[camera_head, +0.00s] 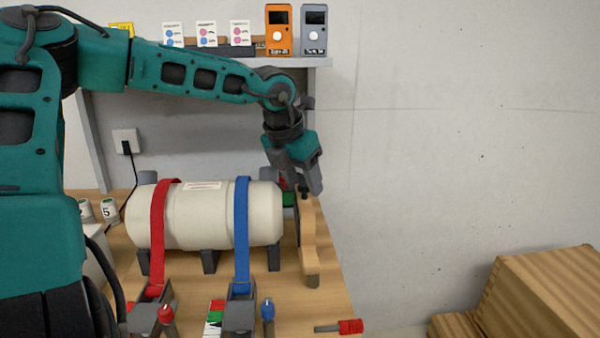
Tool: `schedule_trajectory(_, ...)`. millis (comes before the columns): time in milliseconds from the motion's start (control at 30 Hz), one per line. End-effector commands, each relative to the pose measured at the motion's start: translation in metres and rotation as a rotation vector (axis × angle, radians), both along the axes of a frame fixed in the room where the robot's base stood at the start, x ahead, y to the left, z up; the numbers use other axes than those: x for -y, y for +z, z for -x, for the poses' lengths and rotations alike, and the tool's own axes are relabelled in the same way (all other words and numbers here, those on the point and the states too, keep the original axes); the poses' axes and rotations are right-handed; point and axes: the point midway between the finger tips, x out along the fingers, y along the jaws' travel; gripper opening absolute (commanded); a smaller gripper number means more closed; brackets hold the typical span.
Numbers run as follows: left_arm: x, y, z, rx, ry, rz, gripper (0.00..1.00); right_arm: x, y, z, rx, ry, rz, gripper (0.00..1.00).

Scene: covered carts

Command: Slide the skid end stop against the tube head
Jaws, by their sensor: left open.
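The tube (210,220) is a cream cylinder lying on dark supports on a wooden table, with a red strap and a blue strap over it. The skid end stop (306,240) is an upright wooden piece beside the tube's right head. A narrow dark gap shows between them; contact lower down is unclear. My left gripper (313,185) points down at the top of the end stop, by a dark knob (304,192). It is open, and its fingers partly overlap each other in view. My right gripper is not in view.
A red strap (158,235) and a blue strap (241,235) run to ratchets at the table's front. A red-handled tool (349,327) lies at the front right edge. A shelf (318,62) holds orange and grey devices. Wooden boxes (545,295) stand at the lower right.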

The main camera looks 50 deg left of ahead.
Motion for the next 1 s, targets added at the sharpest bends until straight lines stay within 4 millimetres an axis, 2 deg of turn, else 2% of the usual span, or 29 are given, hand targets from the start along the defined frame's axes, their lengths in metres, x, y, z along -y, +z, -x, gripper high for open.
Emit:
schedule_trajectory(167, 0.001, 0.013, 0.004, 0.004, 0.0, 0.0, 0.55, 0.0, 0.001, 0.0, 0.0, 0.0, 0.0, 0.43)
schedule_trajectory(267, 0.001, 0.028, 0.01, 0.006, 0.0, -0.001, 0.55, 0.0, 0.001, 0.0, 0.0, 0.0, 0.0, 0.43)
schedule_trajectory(500, 0.003, 0.077, 0.03, 0.008, 0.0, -0.001, 0.55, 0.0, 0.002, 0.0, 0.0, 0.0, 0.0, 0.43)
schedule_trajectory(700, 0.005, 0.107, 0.043, 0.003, 0.0, 0.0, 0.55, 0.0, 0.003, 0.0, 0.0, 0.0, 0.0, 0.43)
schedule_trajectory(1000, 0.005, 0.119, 0.049, 0.001, 0.0, 0.0, 0.55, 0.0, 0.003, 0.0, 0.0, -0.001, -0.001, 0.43)
